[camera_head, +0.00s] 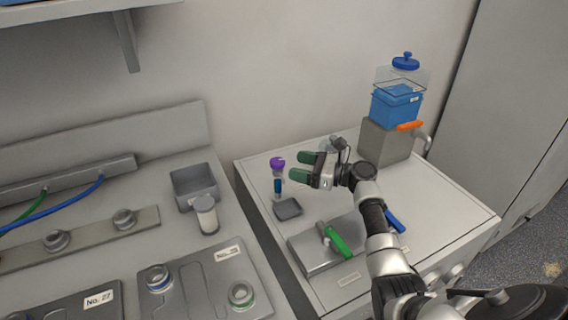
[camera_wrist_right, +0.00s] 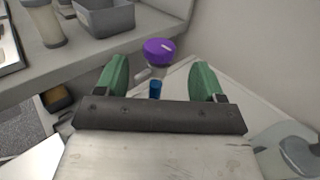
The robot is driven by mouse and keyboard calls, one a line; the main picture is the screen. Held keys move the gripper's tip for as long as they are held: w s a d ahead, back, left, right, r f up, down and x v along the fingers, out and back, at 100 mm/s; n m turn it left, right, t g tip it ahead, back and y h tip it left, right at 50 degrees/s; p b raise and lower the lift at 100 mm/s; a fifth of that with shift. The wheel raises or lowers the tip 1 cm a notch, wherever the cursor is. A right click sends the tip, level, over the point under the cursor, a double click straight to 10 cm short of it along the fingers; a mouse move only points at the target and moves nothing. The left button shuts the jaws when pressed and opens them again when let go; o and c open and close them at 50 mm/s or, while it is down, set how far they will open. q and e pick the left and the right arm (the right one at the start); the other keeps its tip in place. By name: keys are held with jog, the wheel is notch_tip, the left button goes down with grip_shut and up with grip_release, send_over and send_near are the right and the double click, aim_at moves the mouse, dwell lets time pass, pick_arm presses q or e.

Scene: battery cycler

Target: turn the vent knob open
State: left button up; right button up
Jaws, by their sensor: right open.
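A purple round knob (camera_head: 277,162) stands near the back left of the white cabinet top. In the right wrist view the purple knob (camera_wrist_right: 160,51) has a small white mark and shows beyond and between the fingertips. A small blue cylinder (camera_head: 278,186) is just below it; it also shows in the wrist view (camera_wrist_right: 156,89). I cannot tell for sure that the purple knob is the vent knob. My right gripper (camera_head: 300,167) has green fingers, is open and empty, and points left toward the knob, apart from it. My left gripper is not in view.
A grey plate with a green handle (camera_head: 339,242) lies in front. A small grey tray (camera_head: 288,209) is near the knob.

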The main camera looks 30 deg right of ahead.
jog(key=v, duration=0.4)
jog(key=shift+r, duration=0.1)
dwell(0.4)
